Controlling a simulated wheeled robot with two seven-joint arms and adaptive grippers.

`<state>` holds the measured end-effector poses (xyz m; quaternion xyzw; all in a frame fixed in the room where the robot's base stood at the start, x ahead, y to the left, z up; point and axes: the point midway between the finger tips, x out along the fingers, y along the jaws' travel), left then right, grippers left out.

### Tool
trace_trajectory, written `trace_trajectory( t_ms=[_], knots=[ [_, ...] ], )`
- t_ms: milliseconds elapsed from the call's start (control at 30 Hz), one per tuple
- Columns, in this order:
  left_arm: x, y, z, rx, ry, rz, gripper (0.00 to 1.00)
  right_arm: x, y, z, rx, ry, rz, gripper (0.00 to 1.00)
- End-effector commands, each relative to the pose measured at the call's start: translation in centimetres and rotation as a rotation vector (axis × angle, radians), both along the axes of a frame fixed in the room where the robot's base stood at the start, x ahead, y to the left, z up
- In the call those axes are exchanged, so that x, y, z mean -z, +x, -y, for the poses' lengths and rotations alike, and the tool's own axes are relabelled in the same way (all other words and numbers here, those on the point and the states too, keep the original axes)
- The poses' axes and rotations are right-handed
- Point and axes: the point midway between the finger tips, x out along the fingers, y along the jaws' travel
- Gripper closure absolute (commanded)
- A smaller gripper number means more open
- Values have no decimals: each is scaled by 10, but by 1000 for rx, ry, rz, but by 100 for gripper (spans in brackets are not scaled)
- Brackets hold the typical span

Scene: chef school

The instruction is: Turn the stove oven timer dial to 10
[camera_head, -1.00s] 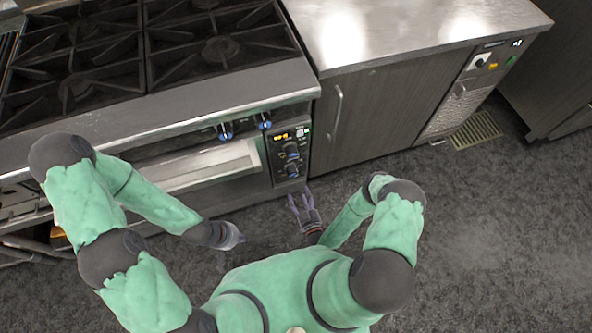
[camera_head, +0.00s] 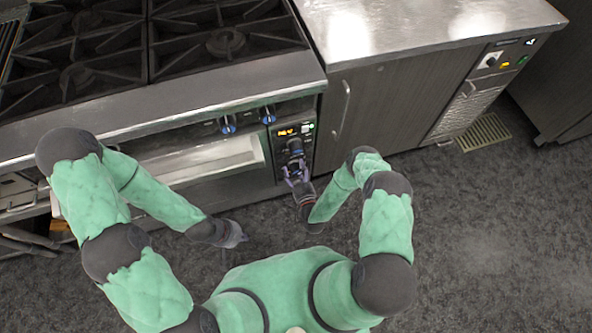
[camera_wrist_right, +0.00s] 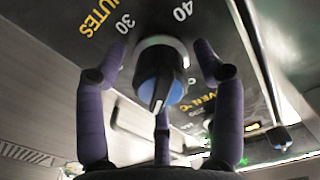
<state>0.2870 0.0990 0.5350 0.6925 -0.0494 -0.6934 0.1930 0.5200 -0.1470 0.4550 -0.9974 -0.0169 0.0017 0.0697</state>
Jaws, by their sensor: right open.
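The oven timer dial (camera_wrist_right: 162,84) is a round knob with a blue and white face, under the lettering MINUTES with 30 and 40 showing. My right gripper (camera_wrist_right: 158,65) is open, with its purple fingers spread around the dial; I cannot tell if they touch it. In the head view my right gripper (camera_head: 295,176) is at the lower part of the oven control panel (camera_head: 309,146) and hides the timer dial there. My left gripper (camera_head: 236,236) is low over the floor, away from the stove; its fingers are too small to read.
A second dial (camera_wrist_right: 280,137), by the OVEN °C lettering, lies to the right in the wrist view. The panel's lit display (camera_head: 287,132) is above the dials. Floor (camera_head: 470,230) at right is clear.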

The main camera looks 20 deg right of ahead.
Motion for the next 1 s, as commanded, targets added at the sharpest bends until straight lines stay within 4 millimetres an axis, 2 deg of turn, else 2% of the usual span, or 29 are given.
trace_trajectory(
  t_ms=[300,367,500,533,1000],
  knots=[
    [0,0,0,0,0,0,100,-1,3,0,0,0,1,32],
    [0,0,0,0,0,0,100,-1,3,0,0,0,1,46],
    [0,0,0,0,0,0,100,-1,3,0,0,0,1,85],
    [0,0,0,0,0,0,100,-1,3,0,0,0,1,88],
    [0,0,0,0,0,0,100,-1,3,0,1,124,-1,88]
  ],
)
